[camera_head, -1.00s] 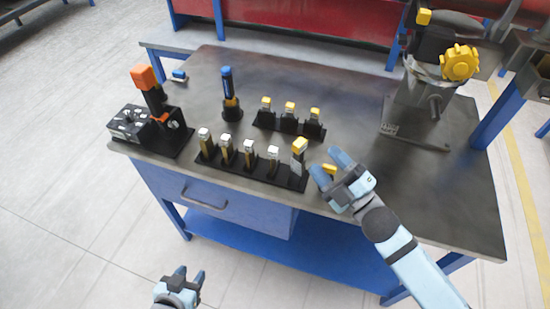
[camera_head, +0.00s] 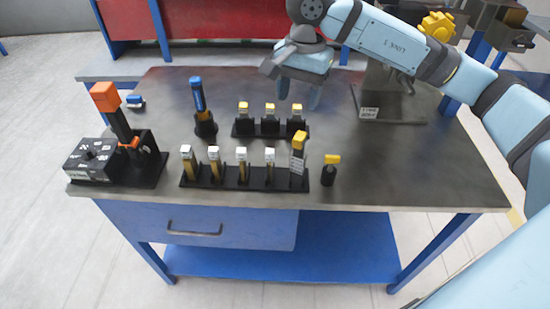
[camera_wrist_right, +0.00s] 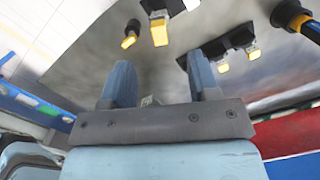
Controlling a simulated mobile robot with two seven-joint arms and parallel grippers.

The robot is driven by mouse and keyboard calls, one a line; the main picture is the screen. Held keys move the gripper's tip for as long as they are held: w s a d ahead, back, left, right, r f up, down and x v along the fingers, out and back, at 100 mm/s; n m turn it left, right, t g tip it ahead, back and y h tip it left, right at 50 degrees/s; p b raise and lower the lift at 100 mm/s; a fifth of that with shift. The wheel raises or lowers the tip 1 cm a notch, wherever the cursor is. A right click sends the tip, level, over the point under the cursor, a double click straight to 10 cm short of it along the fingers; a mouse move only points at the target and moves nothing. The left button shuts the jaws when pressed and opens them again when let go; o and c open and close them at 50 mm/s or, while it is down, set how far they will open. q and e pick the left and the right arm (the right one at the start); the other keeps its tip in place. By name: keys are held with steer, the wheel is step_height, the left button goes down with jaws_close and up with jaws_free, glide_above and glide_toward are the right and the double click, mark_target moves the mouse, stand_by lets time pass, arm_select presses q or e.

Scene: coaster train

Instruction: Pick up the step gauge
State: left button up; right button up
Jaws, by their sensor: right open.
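No label names the step gauge, so I cannot tell surely which thing it is. A yellow-topped piece with a pale marked face (camera_head: 298,155) stands at the right end of the front black rack (camera_head: 215,184); it also shows in the right wrist view (camera_wrist_right: 160,30). A small yellow-topped black piece (camera_head: 331,170) stands just right of that rack. My right gripper (camera_head: 299,95) is open and empty, above the table behind the back rack (camera_head: 284,128). Its two blue fingers show apart in the right wrist view (camera_wrist_right: 160,82). My left gripper is out of view.
Several silver-topped pieces fill the front rack. A blue-handled tool (camera_head: 199,95) stands behind it. An orange-topped black stand (camera_head: 118,125) is at the left. A machine with a yellow knob (camera_head: 438,26) is at the back right. The table's right front is clear.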

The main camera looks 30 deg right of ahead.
mark_target(300, 136)
steer(key=shift+h, duration=0.5)
steer(key=f, duration=0.2)
steer(key=d+f, duration=0.1)
steer(key=f, duration=0.4)
steer(key=shift+w+d+f, duration=0.25)
steer(key=shift+f, duration=0.15)
step_height(300, 136, down, 5)
steer(key=shift+w+d+f+p, duration=0.1)
steer(key=shift+w+d+p, duration=0.05)
steer(key=shift+p, duration=0.55)
jaws_close()
